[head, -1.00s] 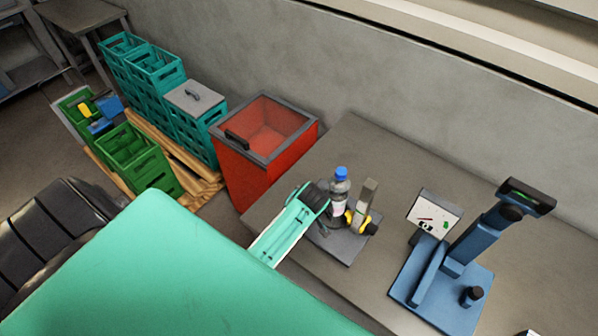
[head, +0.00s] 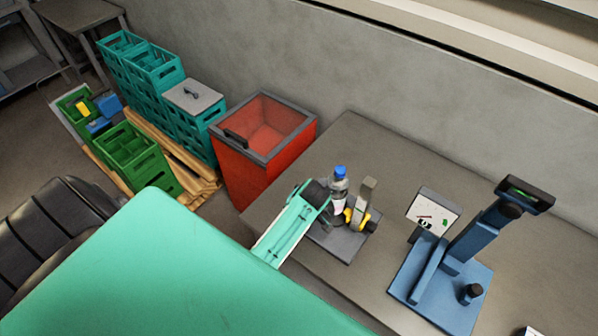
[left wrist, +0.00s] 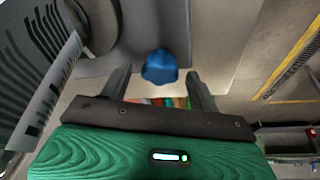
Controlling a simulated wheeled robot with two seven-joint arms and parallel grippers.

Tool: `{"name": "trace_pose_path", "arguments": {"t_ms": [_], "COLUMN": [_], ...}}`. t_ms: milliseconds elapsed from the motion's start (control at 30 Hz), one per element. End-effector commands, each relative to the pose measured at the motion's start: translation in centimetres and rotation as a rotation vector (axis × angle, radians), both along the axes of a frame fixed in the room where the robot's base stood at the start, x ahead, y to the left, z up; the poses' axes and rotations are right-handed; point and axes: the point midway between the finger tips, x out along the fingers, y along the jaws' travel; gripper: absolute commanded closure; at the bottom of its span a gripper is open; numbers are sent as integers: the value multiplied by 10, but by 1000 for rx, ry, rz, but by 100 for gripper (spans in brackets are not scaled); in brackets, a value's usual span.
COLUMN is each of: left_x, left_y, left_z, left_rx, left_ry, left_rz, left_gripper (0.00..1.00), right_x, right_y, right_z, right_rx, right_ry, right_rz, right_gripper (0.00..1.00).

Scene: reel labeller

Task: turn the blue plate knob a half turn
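The blue knob (left wrist: 160,67), with a lobed rim, shows in the left wrist view against a grey surface. My left gripper (left wrist: 160,88) is open, with one dark finger on each side of the knob and visible gaps between them. My right gripper is not in view.
A yellow and black part and a grey upright (head: 368,190) stand close by the bottle. A blue stand (head: 440,285) with a dark knob and a dial panel (head: 433,212) is to the right. A red bin (head: 262,180) and crates are on the left.

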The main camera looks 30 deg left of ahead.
Motion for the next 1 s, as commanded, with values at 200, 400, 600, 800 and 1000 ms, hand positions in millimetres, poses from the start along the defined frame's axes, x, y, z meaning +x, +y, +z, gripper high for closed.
{"name": "trace_pose_path", "arguments": {"t_ms": [200, 400, 600, 800, 1000], "left_x": [-1, -4, -11, -18, -23], "left_y": [-2, -10, -24, -38, -46], "left_z": [2, 22, 59, 97, 121], "left_rx": [-1, -2, -3, -2, -1], "left_ry": [0, -2, -6, -5, -2], "left_rz": [0, 0, 0, 0, -1], "left_gripper": [38, 38, 38, 38, 38], "right_x": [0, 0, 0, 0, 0], "right_y": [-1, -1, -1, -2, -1], "right_z": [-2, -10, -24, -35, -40], "right_rx": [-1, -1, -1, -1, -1], "right_ry": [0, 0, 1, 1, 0], "right_rz": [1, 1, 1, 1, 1], "right_gripper": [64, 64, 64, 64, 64]}}
